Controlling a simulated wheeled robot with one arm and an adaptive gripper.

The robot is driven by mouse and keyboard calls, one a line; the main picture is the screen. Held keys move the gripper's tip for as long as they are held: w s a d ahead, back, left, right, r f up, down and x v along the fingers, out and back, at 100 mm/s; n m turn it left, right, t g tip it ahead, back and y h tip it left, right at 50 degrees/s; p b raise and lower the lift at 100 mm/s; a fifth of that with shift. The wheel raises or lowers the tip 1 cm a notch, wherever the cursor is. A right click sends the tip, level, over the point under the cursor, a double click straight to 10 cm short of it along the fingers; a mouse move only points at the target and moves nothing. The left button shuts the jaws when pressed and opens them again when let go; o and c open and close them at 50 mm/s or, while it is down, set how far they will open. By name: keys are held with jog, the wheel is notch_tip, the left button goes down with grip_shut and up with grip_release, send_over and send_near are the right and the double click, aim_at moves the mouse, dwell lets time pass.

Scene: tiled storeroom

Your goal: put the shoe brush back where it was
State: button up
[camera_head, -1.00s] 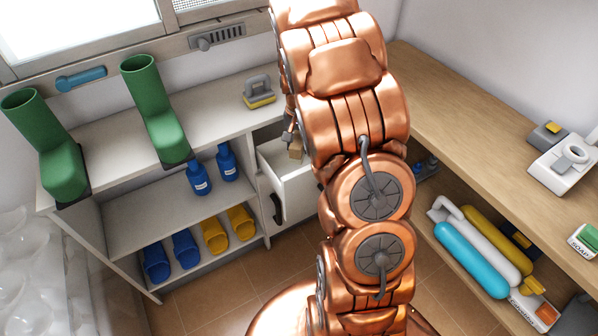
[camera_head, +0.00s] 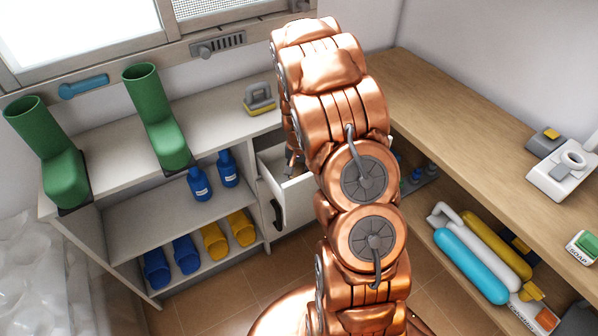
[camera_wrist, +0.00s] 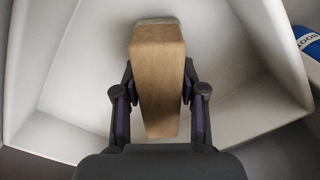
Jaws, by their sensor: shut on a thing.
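The shoe brush (camera_wrist: 158,75) has a tan wooden body with a pale edge at its far end. In the wrist view it stands out between the fingers of my gripper (camera_wrist: 160,100), which is shut on it. Below and around it are the white walls and floor of the open drawer (camera_wrist: 60,75). The brush is over or inside the drawer; whether it touches the drawer's floor I cannot tell. In the head view the drawer (camera_head: 297,200) is pulled out of the white shelf unit, and my arm hides most of the gripper and the brush.
A grey and yellow scrubber (camera_head: 259,99) and green boots (camera_head: 155,115) stand on the shelf unit top (camera_head: 215,115). Blue bottles (camera_head: 199,184) and slippers (camera_head: 213,240) fill the shelves left of the drawer. A wooden counter (camera_head: 450,110) runs along the right.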

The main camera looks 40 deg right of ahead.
jog(key=shift+f, duration=0.1)
jog(key=o, duration=1.2)
